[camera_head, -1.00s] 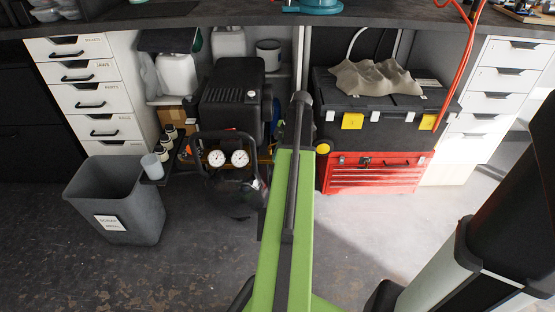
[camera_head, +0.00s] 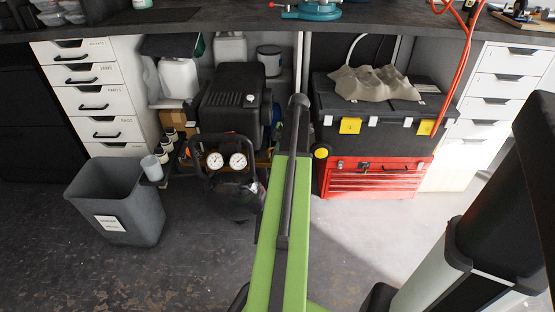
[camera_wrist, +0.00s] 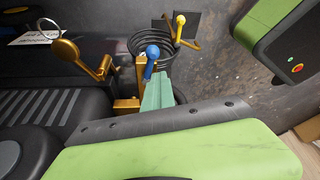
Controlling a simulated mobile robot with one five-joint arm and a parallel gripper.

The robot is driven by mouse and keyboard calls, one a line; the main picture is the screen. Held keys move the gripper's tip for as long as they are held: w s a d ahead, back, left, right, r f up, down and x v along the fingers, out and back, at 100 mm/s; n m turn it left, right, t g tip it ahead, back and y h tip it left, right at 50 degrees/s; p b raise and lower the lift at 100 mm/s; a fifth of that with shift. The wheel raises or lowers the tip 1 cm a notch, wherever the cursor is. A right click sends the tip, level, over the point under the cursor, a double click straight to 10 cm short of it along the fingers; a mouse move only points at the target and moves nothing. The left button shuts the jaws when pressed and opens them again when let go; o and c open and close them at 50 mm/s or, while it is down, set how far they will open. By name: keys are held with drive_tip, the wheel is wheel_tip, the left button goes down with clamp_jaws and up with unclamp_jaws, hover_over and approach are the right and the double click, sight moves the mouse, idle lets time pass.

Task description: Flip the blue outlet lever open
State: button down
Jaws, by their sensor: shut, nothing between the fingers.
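The blue outlet lever (camera_wrist: 150,60) shows in the wrist view, left of the upper middle. Its round blue knob and short blue handle stand up beside a brass fitting (camera_wrist: 127,105). My gripper (camera_wrist: 157,82), with pale green fingers, is shut and empty. Its tips are right at the lower end of the blue handle in the picture; I cannot tell whether they touch it. In the head view my arm reaches toward the black compressor (camera_head: 228,108) under the bench. The gripper and the blue lever cannot be made out there.
A brass lever (camera_wrist: 72,52) stands left of the blue one, and a yellow-knobbed lever (camera_wrist: 180,22) behind it to the right. A coiled black hose (camera_wrist: 140,38) lies behind. The grey bin (camera_head: 118,195) and red toolbox (camera_head: 372,178) flank the compressor; the floor in front is open.

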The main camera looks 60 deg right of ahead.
drive_tip(key=shift+w, duration=0.1)
wheel_tip(320, 180, up, 10)
drive_tip(key=p, duration=1)
drive_tip(key=shift+a+r, duration=0.15)
drive_tip(key=shift+a, duration=0.05)
